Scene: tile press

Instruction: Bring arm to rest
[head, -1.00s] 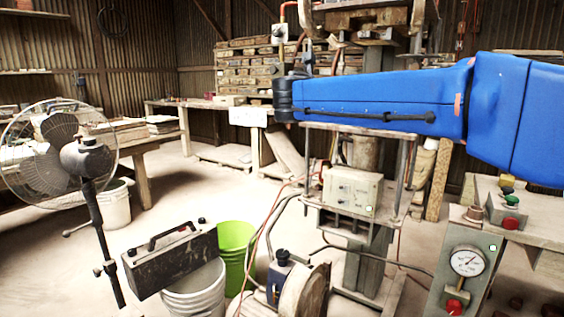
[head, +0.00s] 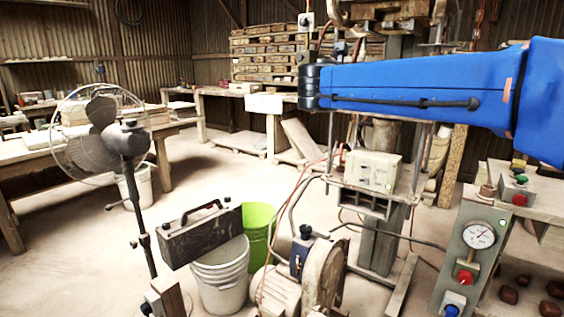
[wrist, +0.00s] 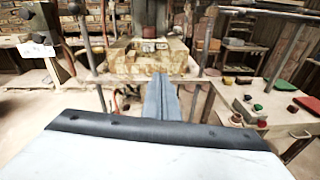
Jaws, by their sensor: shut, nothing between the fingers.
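My blue arm reaches in from the right side of the head view, roughly level, ending in a dark joint at its left end. My gripper (wrist: 162,98) shows in the wrist view as two grey fingers side by side, shut and empty. It points toward the press (wrist: 150,62), whose stone-coloured bed lies beyond the fingertips. In the head view the press (head: 380,215) stands behind and below my arm, its upper part partly hidden by it. I cannot make out my gripper in the head view.
A control panel (head: 470,255) with gauge and buttons stands at the right. A fan (head: 105,145) stands at the left. Floor at centre left is clear.

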